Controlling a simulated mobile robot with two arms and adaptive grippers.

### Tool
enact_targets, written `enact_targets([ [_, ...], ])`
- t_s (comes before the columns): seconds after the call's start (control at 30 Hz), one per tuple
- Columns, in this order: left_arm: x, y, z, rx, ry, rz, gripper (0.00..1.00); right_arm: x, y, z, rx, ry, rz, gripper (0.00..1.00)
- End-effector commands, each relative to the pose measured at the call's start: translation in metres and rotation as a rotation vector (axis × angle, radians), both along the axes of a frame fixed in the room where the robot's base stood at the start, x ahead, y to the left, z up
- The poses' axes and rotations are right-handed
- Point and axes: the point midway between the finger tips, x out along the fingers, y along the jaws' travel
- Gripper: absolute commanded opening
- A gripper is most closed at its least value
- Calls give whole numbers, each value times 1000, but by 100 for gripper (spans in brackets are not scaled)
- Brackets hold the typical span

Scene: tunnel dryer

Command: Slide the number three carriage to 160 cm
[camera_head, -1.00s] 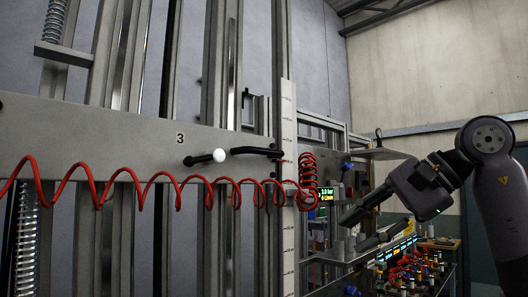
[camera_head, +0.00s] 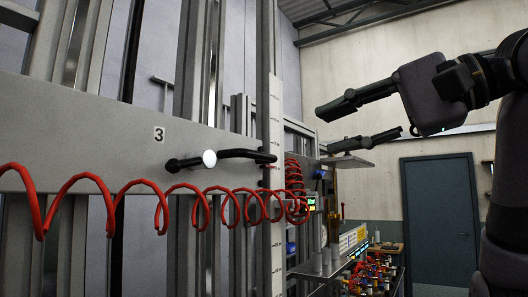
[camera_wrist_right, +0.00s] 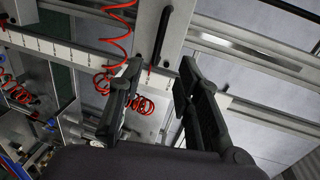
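The number three carriage is a grey plate (camera_head: 90,125) marked "3", crossing the left half of the head view. The scale's numbers are too small to read. My right gripper (camera_head: 325,130) is open and empty, to the right of the scale and apart from the carriage. In the right wrist view its open fingers (camera_wrist_right: 159,65) point toward the plate, with the scale (camera_wrist_right: 55,47) at left. My left gripper is out of view.
A red coiled hose (camera_head: 140,185) hangs in front of the plate. Grey upright rails (camera_head: 200,70) stand behind it. A shelf with fittings (camera_head: 330,265) is at the lower right. A blue-grey door (camera_head: 440,215) is in the far wall.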

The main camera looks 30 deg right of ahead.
Motion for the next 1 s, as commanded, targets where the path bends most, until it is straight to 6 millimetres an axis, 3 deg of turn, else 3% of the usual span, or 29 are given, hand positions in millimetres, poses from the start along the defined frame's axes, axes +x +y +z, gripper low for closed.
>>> enact_targets([
  [0.07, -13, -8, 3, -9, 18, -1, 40, 19, 8, -4, -4, 8, 1, 32],
  [0.17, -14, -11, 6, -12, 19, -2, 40, 39, 17, -9, -5, 8, 1, 32],
  [0.4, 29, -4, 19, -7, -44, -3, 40, 83, 35, -18, -4, 7, 2, 32],
  [0.5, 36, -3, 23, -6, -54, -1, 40, 97, 41, -21, -4, 6, 2, 32],
  [0.8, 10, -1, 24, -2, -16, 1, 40, 115, 48, -26, -2, 3, 2, 32],
  [1.0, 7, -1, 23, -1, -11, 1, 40, 115, 48, -26, -2, 3, 2, 32],
])
